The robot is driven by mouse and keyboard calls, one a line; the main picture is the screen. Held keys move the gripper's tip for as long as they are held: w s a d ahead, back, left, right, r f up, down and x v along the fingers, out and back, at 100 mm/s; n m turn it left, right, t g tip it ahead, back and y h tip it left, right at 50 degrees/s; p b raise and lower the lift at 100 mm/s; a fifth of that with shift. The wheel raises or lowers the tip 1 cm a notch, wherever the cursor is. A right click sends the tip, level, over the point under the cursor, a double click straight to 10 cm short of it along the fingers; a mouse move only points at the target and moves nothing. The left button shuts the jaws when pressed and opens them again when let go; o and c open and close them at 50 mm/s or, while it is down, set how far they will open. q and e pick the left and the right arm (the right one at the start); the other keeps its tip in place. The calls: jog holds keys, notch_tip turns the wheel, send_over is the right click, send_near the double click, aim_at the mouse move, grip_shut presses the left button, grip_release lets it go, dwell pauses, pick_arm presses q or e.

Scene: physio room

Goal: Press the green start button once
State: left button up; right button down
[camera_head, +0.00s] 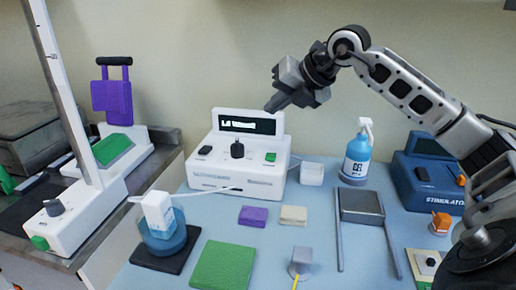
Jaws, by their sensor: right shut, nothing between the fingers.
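A white device (215,172) with a lit dark display (250,125) stands at the back of the blue table. A small green button (270,157) is at the right of its sloped front panel. A black knob (237,149) and a black switch (205,150) sit to its left. My right gripper (273,104) is shut and empty, in the air near the display's upper right corner. It appears above the green button and apart from it. Any lettering on the button is too small to read. My left gripper is not in view.
A blue spray bottle (356,158) and a blue stimulator box (431,183) stand to the right. A white base (75,221) with another green knob (40,243) is at the left. A purple block (253,216) and a cream block (293,216) lie in front.

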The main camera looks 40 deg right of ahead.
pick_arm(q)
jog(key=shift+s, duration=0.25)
pick_arm(e)
jog(key=shift+s, duration=0.2)
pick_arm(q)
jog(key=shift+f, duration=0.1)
pick_arm(e)
jog(key=b, duration=0.7)
send_over(275, 157)
notch_tip(275, 157, down, 7)
jog(key=shift+w+f, duration=0.1)
jog(key=shift+f+b, duration=0.65)
jog(key=shift+f, duration=0.1)
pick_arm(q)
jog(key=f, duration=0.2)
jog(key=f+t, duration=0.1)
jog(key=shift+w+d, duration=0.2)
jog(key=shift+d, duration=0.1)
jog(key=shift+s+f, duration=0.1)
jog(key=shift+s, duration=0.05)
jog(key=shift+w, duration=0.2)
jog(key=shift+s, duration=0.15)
